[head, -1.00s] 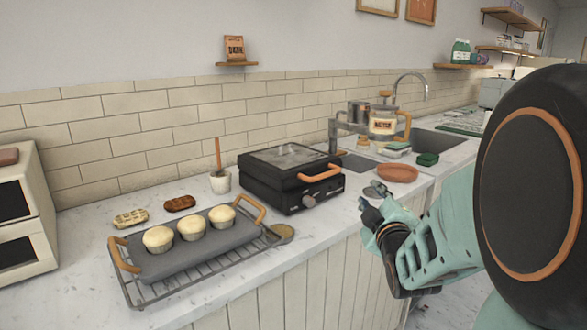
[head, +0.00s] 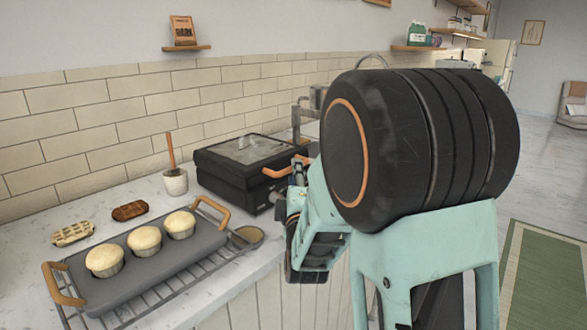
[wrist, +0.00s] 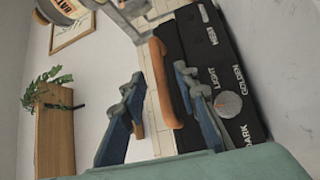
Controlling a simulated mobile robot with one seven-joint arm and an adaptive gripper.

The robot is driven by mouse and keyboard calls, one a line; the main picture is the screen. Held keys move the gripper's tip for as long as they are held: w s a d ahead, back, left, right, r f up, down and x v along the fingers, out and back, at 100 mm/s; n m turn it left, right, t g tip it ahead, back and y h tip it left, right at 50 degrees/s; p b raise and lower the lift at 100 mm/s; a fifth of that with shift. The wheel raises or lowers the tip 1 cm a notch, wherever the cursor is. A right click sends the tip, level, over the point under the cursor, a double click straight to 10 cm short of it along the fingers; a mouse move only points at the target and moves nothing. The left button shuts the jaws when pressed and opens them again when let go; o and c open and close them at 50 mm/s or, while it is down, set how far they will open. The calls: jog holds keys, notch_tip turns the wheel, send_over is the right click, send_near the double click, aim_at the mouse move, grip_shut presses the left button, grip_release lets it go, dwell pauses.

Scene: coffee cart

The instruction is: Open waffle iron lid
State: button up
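The black waffle iron (head: 235,180) stands on the counter with its lid (head: 243,149) shut flat. Its orange handle (head: 285,168) faces me at the front right; it also shows in the wrist view (wrist: 163,72). The dial (wrist: 229,105) with browning labels is on the front face in the wrist view. My gripper (wrist: 158,82) is open, with one finger on each side of the handle in that view. Contact with it cannot be told. In the head view my gripper (head: 292,188) is at the front right of the iron, and my arm hides part of it.
A muffin pan (head: 135,275) with three muffins sits on a wire rack left of the iron. Two waffles lie behind it, and a white cup (head: 175,182) with a brush stands beside the iron. My arm hides the sink area.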

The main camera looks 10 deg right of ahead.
jog(key=shift+x, duration=1.85)
jog(key=shift+c, duration=0.5)
grip_shut()
